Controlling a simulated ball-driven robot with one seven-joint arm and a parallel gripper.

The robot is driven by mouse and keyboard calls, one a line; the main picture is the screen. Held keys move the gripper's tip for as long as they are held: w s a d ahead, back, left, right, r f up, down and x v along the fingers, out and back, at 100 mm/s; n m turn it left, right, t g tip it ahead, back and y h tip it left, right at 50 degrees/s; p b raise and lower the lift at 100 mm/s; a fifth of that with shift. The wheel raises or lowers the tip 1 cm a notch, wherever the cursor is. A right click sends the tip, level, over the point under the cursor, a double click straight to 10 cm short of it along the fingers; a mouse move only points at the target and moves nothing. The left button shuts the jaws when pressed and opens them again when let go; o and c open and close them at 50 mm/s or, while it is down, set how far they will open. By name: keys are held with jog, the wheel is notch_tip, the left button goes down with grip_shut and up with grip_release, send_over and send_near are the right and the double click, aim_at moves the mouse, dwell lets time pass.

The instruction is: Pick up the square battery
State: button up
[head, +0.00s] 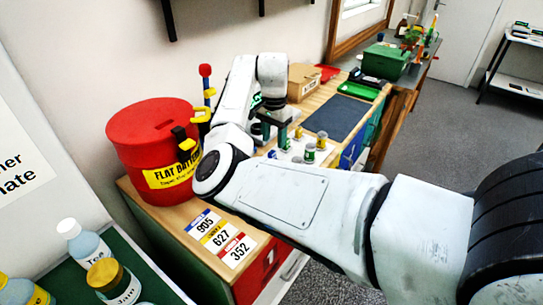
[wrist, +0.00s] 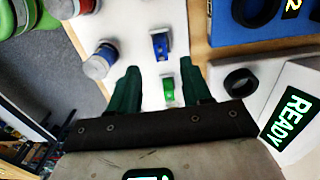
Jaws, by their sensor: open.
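My gripper (wrist: 160,66) is open, with its two dark green fingers apart over a white surface (wrist: 147,20). A small blue block-shaped item (wrist: 160,45) stands just beyond the fingertips, roughly in line with the gap. A smaller green item (wrist: 168,90) shows between the fingers, nearer the palm. I cannot tell for sure which of these is the square battery. Nothing is visibly held. In the head view my gripper (head: 274,132) points down over the white tray, which partly hides the items there.
A red bucket (head: 150,135) stands left on the workbench. A dark mat (head: 338,114), cardboard box (head: 302,82) and green tray (head: 359,91) lie beyond. A READY display (wrist: 290,115) is at right.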

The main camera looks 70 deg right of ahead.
aim_at(272, 151)
jog(key=shift+w+a+f+p, duration=0.15)
jog(key=shift+f+p, duration=0.1)
jog(key=shift+f, duration=0.9)
jog(key=shift+w+a+f+p, duration=0.1)
jog(key=shift+f+p, duration=0.1)
jog(key=shift+f, duration=0.9)
grip_shut()
